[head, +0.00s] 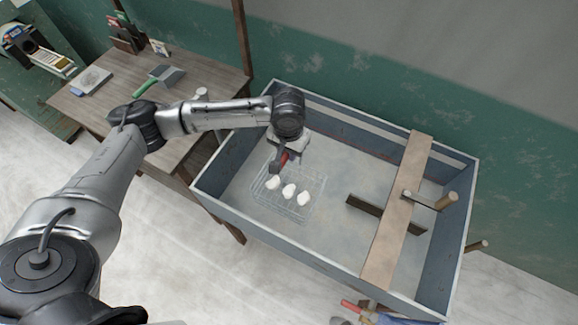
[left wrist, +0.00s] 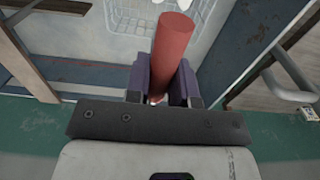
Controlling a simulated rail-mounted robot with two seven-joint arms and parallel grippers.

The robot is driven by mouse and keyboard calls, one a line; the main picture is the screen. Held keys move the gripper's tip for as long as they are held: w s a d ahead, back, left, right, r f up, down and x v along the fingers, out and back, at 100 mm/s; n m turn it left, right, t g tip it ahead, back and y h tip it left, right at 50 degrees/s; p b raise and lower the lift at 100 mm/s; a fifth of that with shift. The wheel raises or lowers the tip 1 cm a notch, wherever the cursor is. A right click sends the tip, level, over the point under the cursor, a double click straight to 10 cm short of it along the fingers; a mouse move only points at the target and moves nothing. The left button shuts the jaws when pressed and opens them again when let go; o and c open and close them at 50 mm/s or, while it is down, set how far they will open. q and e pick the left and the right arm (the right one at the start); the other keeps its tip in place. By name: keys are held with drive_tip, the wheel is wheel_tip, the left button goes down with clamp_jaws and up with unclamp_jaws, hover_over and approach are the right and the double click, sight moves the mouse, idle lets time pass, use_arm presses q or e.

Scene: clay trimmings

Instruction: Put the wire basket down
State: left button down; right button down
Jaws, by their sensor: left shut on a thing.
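The wire basket (head: 297,212) is a shallow pale wire mesh with several white lumps (head: 289,190) in it. It is inside the blue-grey trough, at its left part; whether its underside touches the trough floor I cannot tell. My left gripper (head: 279,164) is above the basket's far left side, shut on a red handle, which seems to be the basket's. In the left wrist view the thick red handle (left wrist: 173,42) stands between the two dark fingers, and the wire mesh (left wrist: 130,17) shows beyond it. My right gripper is not in view.
The trough (head: 262,236) has raised walls around the basket. A wooden table (head: 190,72) with tools stands left.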

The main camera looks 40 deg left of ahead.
use_arm(q)
drive_tip(key=w+a+f+b, duration=0.2)
drive_tip(key=w+a+f, duration=0.5)
drive_tip(key=f, duration=0.3)
drive_tip(key=shift+w+f, duration=0.3)
drive_tip(key=shift+w, duration=0.6)
drive_tip(key=shift+a+f, duration=0.1)
drive_tip(key=c, duration=1)
unclamp_jaws()
wheel_tip(320, 180, up, 12)
drive_tip(key=shift+r+p, duration=0.1)
drive_tip(key=shift+p, duration=0.45)
